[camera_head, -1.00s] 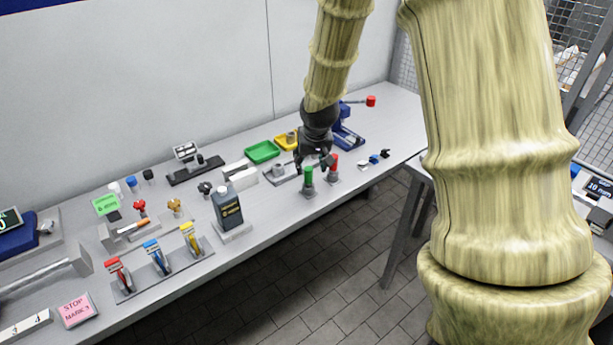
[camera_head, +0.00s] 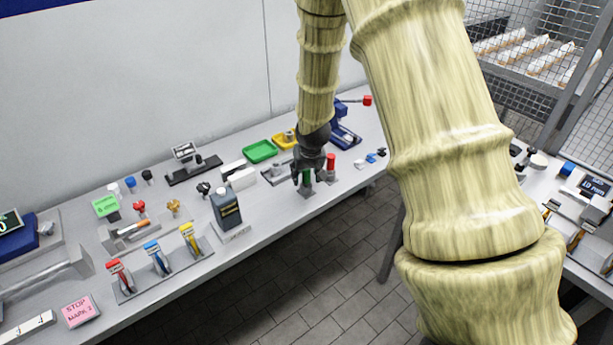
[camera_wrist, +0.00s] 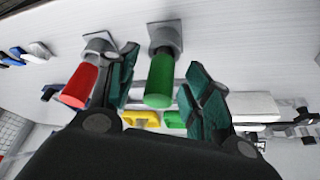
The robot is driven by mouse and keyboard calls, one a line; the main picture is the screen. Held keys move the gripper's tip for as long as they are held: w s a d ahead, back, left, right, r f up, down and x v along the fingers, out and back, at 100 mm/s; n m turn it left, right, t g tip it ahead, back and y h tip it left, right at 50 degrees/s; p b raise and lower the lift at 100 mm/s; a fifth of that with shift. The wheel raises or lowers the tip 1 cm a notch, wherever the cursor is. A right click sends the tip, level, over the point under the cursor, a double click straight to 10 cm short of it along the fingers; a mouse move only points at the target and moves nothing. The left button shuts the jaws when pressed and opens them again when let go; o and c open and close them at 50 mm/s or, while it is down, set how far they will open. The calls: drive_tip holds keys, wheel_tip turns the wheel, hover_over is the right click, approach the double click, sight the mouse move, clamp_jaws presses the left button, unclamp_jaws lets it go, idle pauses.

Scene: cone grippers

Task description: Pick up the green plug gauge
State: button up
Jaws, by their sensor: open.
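The green plug gauge (camera_wrist: 160,78) stands in a grey base (camera_wrist: 165,35) and shows between the two open fingers of my gripper (camera_wrist: 158,90) in the wrist view. The fingers sit on either side of its green handle, with a gap visible on the right. In the head view the green plug gauge (camera_head: 306,177) is partly hidden behind my gripper (camera_head: 308,176). A red plug gauge (camera_wrist: 80,86) stands in its own base beside it, just outside one finger. It also shows in the head view (camera_head: 331,162).
Green (camera_head: 260,151) and yellow (camera_head: 283,140) trays and a blue clamp device (camera_head: 345,136) lie behind. Small blue and black parts (camera_head: 371,158) lie to the right. The table's front edge is close to the gauges.

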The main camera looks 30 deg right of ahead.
drive_tip(key=shift+w+d+f, duration=0.1)
drive_tip(key=shift+w+f, duration=0.05)
drive_tip(key=shift+f, duration=0.3)
drive_tip(key=c, duration=1)
drive_tip(key=shift+r, duration=0.1)
